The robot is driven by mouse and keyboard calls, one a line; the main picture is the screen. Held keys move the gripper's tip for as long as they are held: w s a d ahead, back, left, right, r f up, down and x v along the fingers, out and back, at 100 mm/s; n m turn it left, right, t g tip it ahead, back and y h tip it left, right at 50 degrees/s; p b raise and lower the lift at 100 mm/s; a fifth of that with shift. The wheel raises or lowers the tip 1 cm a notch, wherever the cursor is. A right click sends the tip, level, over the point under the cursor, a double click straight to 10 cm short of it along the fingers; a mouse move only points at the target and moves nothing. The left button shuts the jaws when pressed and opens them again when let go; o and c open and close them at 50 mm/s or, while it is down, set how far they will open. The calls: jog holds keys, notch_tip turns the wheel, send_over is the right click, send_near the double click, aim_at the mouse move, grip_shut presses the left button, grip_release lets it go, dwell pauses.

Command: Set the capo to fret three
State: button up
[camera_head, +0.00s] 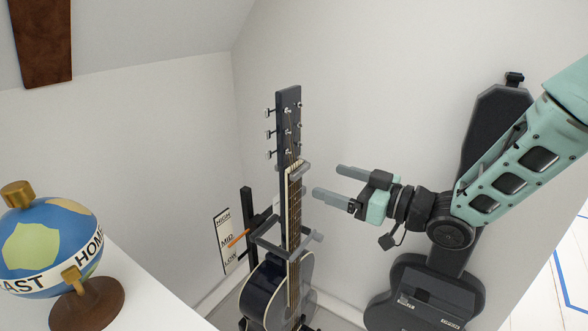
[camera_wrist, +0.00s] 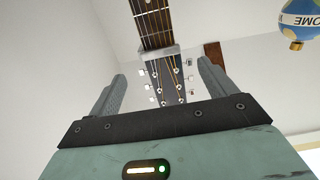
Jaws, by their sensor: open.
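A dark blue guitar (camera_head: 265,292) stands upright with its headstock (camera_head: 288,110) at the top. A grey bar that looks like the capo (camera_head: 303,168) crosses the neck just below the headstock. It also shows in the wrist view as a pale grey bar (camera_wrist: 158,52) across the neck, close to the tuning pegs. I cannot read its exact fret. My gripper (camera_head: 328,182) is open and empty, to the right of the neck near capo height, apart from it. In the wrist view the headstock lies between the spread fingers of my gripper (camera_wrist: 161,72).
A stand with grey arms (camera_head: 268,246) is around the lower neck. Beside it a card (camera_head: 228,240) reads HIGH, MID, LOW, with an orange pointer near MID. A globe (camera_head: 45,248) sits on a white surface at left. A black guitar-shaped case (camera_head: 425,290) leans at right.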

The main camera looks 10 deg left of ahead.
send_over(297, 203)
jog(key=shift+w+a, duration=0.15)
jog(key=shift+a, duration=0.25)
jog(key=c, duration=1.3)
jog(key=shift+o, duration=0.2)
notch_tip(297, 203, down, 9)
jog(key=b, duration=0.5)
jog(key=shift+r, duration=0.15)
jog(key=o, duration=1.3)
jog(key=shift+c, duration=0.2)
